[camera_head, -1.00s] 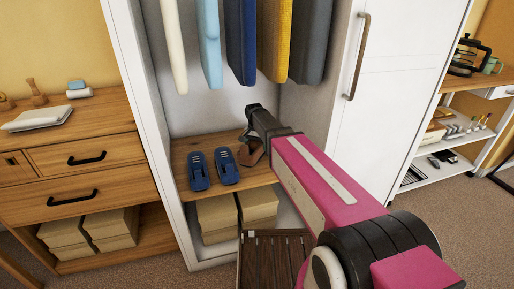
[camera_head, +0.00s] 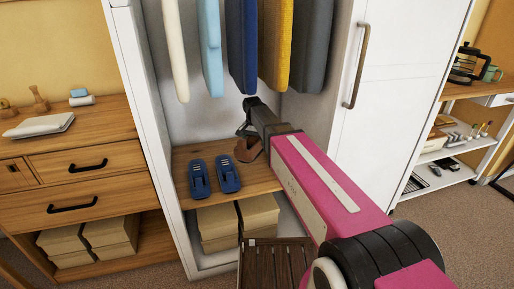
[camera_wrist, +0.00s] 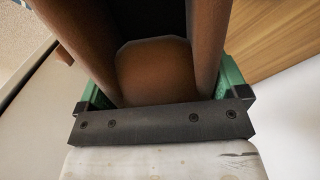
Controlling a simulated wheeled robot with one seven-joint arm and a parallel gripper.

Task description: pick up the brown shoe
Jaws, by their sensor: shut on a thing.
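The brown shoe (camera_head: 247,149) is at the end of my arm, inside the open wardrobe, to the right of a pair of blue shoes. My gripper (camera_head: 250,128) is shut on it; the arm hides part of the shoe in the head view. In the wrist view the brown shoe (camera_wrist: 155,72) fills the space between the green-edged fingers of my gripper (camera_wrist: 160,85). The shoe appears raised a little above the wooden shelf (camera_head: 262,183).
Blue shoes (camera_head: 213,178) stand on the shelf. Hanging clothes (camera_head: 240,45) are above, and cardboard boxes (camera_head: 238,220) below. The white wardrobe door (camera_head: 405,90) is at right, a wooden dresser (camera_head: 75,165) at left. A slatted brown item (camera_head: 275,263) stands in front.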

